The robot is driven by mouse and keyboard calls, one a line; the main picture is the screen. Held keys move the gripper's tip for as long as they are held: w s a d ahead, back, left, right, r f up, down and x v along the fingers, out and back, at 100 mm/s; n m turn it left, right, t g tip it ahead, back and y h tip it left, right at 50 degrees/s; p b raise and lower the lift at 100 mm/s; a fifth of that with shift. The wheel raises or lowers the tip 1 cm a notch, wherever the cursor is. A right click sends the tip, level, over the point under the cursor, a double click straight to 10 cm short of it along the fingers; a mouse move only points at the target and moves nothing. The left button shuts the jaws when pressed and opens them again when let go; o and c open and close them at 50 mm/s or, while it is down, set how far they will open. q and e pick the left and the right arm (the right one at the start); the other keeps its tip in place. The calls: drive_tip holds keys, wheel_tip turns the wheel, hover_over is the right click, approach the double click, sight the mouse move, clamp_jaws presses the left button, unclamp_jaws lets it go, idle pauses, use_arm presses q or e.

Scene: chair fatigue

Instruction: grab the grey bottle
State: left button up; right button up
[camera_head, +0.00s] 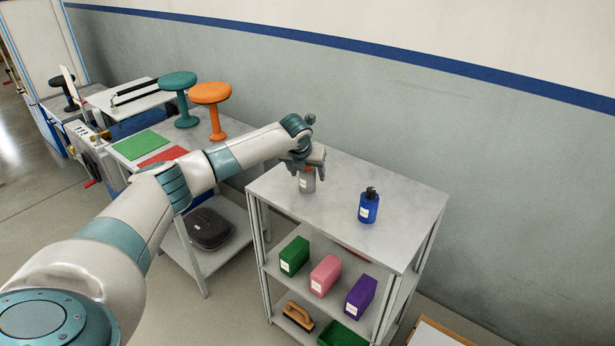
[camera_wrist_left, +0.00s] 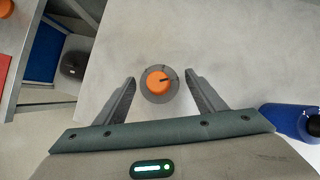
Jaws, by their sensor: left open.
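The grey bottle (camera_head: 307,184) stands upright on the top of the grey shelf unit, with a white label and an orange cap. In the left wrist view the bottle's orange cap (camera_wrist_left: 158,82) and grey shoulder (camera_wrist_left: 147,97) are seen from above. My left gripper (camera_head: 306,163) is above and around the upper part of the bottle. In the left wrist view its two open fingers (camera_wrist_left: 160,88) lie on either side of the bottle, with gaps between. My right gripper is not in view.
A blue bottle (camera_head: 369,205) stands to the right on the same shelf top (camera_head: 400,215), and shows in the left wrist view (camera_wrist_left: 290,121). Green (camera_head: 294,256), pink (camera_head: 325,275) and purple (camera_head: 360,296) containers sit one shelf below. A table with stools (camera_head: 210,95) is left.

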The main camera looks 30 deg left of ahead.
use_arm(q)
drive_tip(key=shift+w+f, duration=0.15)
drive_tip(key=shift+f, duration=0.15)
drive_tip(key=c, duration=1.5)
drive_tip(key=shift+r, duration=0.1)
drive_tip(key=shift+r, duration=0.1)
